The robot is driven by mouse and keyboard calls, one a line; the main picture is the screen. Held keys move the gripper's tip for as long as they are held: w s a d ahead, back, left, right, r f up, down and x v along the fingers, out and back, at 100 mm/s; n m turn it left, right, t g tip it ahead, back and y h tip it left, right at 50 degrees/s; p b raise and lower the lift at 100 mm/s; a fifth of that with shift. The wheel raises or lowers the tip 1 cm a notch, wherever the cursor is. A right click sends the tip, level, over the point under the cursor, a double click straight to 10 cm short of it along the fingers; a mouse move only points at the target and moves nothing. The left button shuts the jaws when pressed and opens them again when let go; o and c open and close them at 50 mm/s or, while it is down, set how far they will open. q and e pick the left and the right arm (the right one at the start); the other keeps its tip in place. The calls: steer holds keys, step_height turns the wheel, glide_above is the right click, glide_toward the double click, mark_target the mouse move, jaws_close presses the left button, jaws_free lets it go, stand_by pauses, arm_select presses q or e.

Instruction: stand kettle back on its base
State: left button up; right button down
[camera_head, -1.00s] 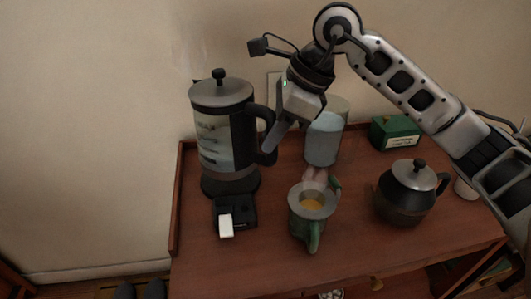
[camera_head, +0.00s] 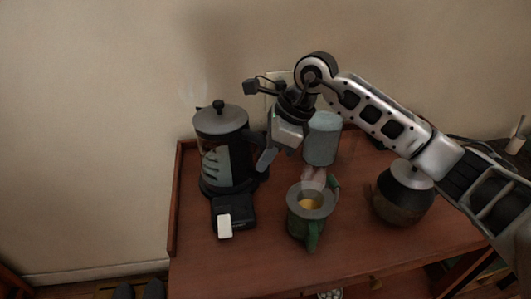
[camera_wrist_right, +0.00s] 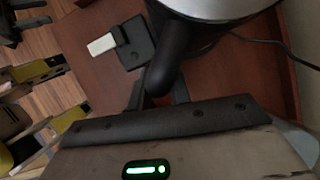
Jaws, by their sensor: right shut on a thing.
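The kettle (camera_head: 222,150), with a grey lid and a dark, partly clear body, stands upright at the left of the wooden table. Its bottom appears to rest on the round black base (camera_head: 207,191), though the exact contact is hard to see. The base's black block with a white switch (camera_head: 224,226) sticks out in front; the block also shows in the right wrist view (camera_wrist_right: 138,47). My right gripper (camera_head: 266,160) is shut on the kettle's black handle, on the kettle's right side. The handle (camera_wrist_right: 170,60) shows in the wrist view. My left gripper is not in view.
A green mug (camera_head: 303,226) with a steaming drink stands right of the base. A pale blue canister (camera_head: 321,140) stands behind it. A dark pot with a grey lid (camera_head: 400,197) is at the right, partly under my arm. The table's front middle is clear.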

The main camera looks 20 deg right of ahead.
steer(key=c, duration=1.3)
jaws_free()
steer(key=shift+f, duration=0.1)
steer(key=shift+d+r, duration=0.1)
steer(key=shift+r, duration=0.15)
steer(key=v, duration=1.1)
steer(key=shift+d+r+p, duration=0.15)
steer(key=shift+r+p, duration=0.15)
steer(key=shift+s, duration=0.1)
